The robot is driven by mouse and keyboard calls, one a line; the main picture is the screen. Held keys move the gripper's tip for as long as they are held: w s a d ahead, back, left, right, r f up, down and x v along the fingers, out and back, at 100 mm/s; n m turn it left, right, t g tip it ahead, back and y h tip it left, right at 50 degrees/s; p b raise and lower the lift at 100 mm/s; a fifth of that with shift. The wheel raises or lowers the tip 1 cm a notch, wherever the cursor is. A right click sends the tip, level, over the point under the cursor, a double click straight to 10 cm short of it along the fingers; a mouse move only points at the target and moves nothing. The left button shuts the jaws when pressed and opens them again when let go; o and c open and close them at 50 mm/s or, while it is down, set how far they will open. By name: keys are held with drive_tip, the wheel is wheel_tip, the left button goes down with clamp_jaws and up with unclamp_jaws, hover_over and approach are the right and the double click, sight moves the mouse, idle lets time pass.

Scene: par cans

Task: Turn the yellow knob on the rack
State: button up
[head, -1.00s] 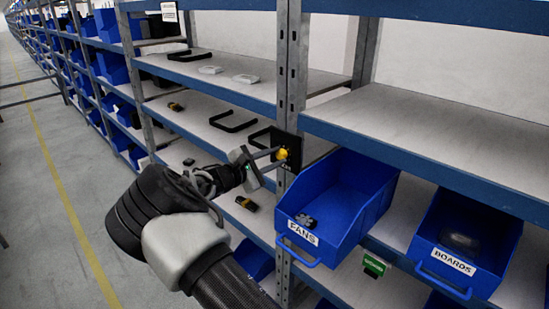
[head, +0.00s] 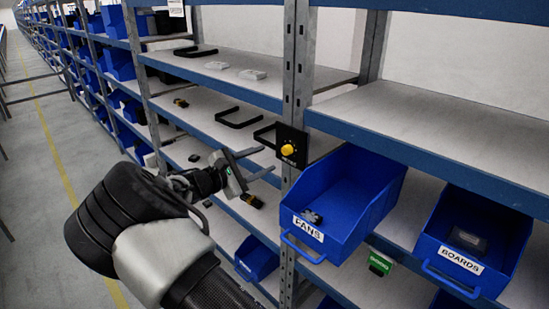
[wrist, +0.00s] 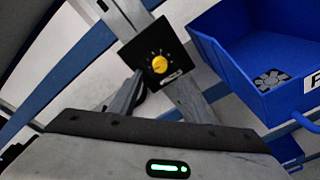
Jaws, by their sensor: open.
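The yellow knob (head: 287,150) sits on a black panel (head: 293,160) fixed to the grey rack post. In the wrist view the knob (wrist: 159,64) is uncovered near the middle top, with dial marks around it on the black panel (wrist: 172,79). My gripper (head: 262,163) is open and empty. Its fingers point toward the post, a little left of the knob and apart from it. In the wrist view only part of my gripper shows, and its fingertips are not clear.
A blue bin labelled FANS (head: 350,200) juts out right of the panel, holding a small dark fan (head: 312,217). A blue bin labelled BOARDS (head: 470,240) is further right. The aisle floor (head: 35,200) at left is clear.

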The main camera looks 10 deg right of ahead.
drive_tip(key=v, duration=0.9)
drive_tip(key=shift+b, duration=0.35)
drive_tip(key=s+d+m+g+y, duration=0.5)
drive_tip(key=s+d+m+g, duration=0.2)
drive_tip(key=s+d, duration=0.6)
drive_tip(key=s+r+m+t+y, duration=0.1)
drive_tip(key=s+r+m+y, duration=0.3)
drive_tip(key=s, duration=0.6)
drive_tip(key=s+r+m+t+y, duration=0.1)
drive_tip(key=s+r+m+y, duration=0.3)
drive_tip(key=s, duration=0.7)
drive_tip(key=shift+s+d+m+p, duration=0.3)
drive_tip(key=shift+d+m, duration=0.1)
drive_tip(key=shift+m, duration=0.4)
drive_tip(key=shift+r, duration=0.1)
